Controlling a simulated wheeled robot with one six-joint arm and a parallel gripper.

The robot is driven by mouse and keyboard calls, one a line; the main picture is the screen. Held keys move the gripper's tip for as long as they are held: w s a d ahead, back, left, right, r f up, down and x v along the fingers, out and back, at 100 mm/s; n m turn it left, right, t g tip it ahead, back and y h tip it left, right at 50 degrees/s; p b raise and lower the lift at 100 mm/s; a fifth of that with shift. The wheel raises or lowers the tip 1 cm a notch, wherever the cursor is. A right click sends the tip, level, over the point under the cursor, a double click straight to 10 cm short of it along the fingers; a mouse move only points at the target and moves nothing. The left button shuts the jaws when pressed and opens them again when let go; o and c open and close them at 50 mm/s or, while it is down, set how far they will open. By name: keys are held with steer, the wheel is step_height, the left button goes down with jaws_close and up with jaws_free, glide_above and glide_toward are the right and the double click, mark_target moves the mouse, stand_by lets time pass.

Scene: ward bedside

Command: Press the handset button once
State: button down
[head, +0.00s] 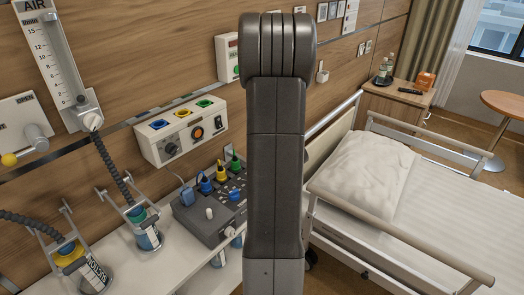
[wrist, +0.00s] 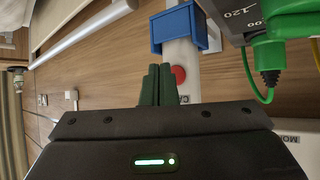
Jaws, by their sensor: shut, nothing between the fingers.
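A white handset (wrist: 186,55) with a round red button (wrist: 179,75) shows in the wrist view, right of centre. Its upper end sits in a blue holder (wrist: 176,27), and part of its lettering shows below the button. My gripper (wrist: 157,70) is shut and empty, with its dark fingers together. The fingertips appear just left of the red button, slightly overlapping the handset in the picture. I cannot tell whether they touch it. In the head view my arm fills the middle and hides the gripper; I cannot make out the handset there.
A green device with a cable (wrist: 268,55) stands right of the handset. In the head view, a bed (head: 440,195) with a pillow (head: 362,172) is at the right. A wall panel (head: 180,130), a grey unit (head: 215,210) and suction bottles (head: 145,235) are at the left.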

steer(key=s+d, duration=0.1)
steer(key=d, duration=0.1)
steer(key=s+d+p, duration=0.1)
steer(key=s+d, duration=0.1)
stand_by(0.5)
stand_by(0.4)
steer(key=s+d+p, duration=0.1)
steer(key=s+d, duration=0.1)
steer(key=d, duration=0.1)
steer(key=shift+s, duration=0.3)
stand_by(0.3)
